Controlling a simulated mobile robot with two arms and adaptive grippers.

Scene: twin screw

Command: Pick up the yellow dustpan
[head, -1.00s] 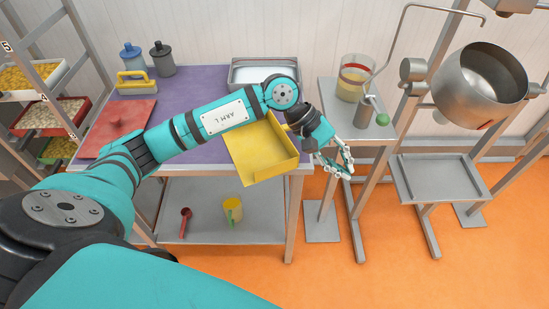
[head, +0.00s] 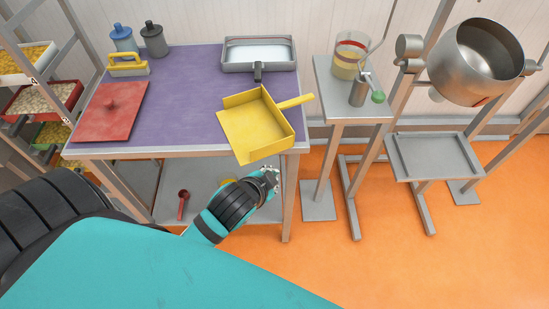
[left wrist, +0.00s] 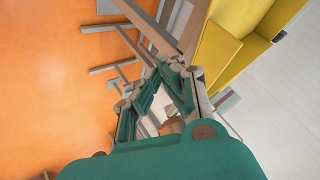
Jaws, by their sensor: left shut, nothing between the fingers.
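The yellow dustpan (head: 250,127) lies on the purple table top at its front right corner. Its handle (head: 296,102) points right, past the table's right edge. It also shows at the upper right of the left wrist view (left wrist: 232,42), apart from the fingers. My left gripper (head: 271,180) is in front of the table, nearer to me than the dustpan and clear of it. In the left wrist view its fingers (left wrist: 170,70) are together with nothing held between them. My right gripper is in neither view.
The purple table (head: 180,100) also bears a red board (head: 108,118), a yellow-handled tool (head: 127,66) and a metal tray (head: 260,66). A small stand (head: 335,95) with a jar (head: 350,55) is to the right. A red scoop (head: 183,203) lies on the lower shelf.

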